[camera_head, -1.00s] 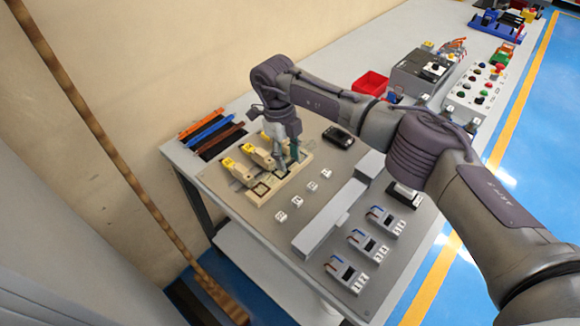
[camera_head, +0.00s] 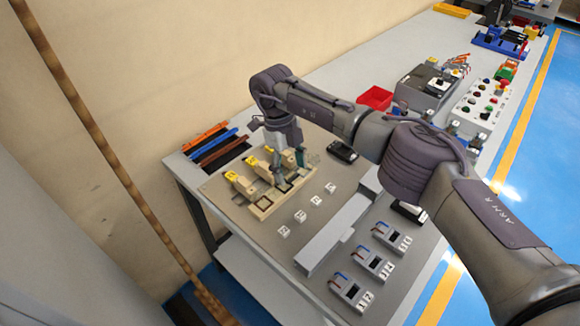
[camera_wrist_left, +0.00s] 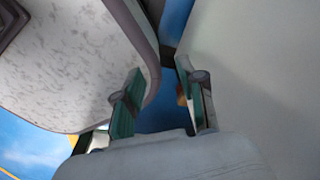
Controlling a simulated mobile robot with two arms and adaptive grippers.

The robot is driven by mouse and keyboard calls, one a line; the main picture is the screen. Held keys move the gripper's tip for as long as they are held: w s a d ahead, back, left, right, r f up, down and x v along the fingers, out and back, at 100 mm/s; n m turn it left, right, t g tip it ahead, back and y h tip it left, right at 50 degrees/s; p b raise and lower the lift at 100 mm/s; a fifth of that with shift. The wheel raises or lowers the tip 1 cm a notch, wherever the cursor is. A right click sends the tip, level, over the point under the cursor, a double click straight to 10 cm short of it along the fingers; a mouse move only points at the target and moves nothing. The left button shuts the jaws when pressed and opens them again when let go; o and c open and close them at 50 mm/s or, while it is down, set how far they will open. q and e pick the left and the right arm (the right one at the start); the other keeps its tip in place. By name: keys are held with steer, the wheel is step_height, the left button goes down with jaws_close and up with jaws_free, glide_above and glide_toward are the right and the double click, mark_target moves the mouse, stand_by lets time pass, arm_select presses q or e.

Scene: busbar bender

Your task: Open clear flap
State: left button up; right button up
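No clear flap can be made out in either view. My right gripper (camera_head: 289,164) points down at the right part of a beige fixture (camera_head: 262,211) with yellow-topped clamps (camera_head: 246,185). Its teal fingertips look apart, one on each side of the rightmost clamp area. Contact with the fixture cannot be judged at this size. My left gripper (camera_wrist_left: 160,104) shows in the left wrist view with its two green-padded fingers apart and nothing between them. It is outside the head view.
Orange, blue and brown bars (camera_head: 217,145) lie at the bench's left end. Small white blocks (camera_head: 300,216), a grey raised strip (camera_head: 338,235) and several meter-like modules (camera_head: 372,263) are in front. A red bin (camera_head: 375,97) and control boxes stand farther back.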

steer(key=v, duration=1.2)
steer(key=shift+f, duration=0.1)
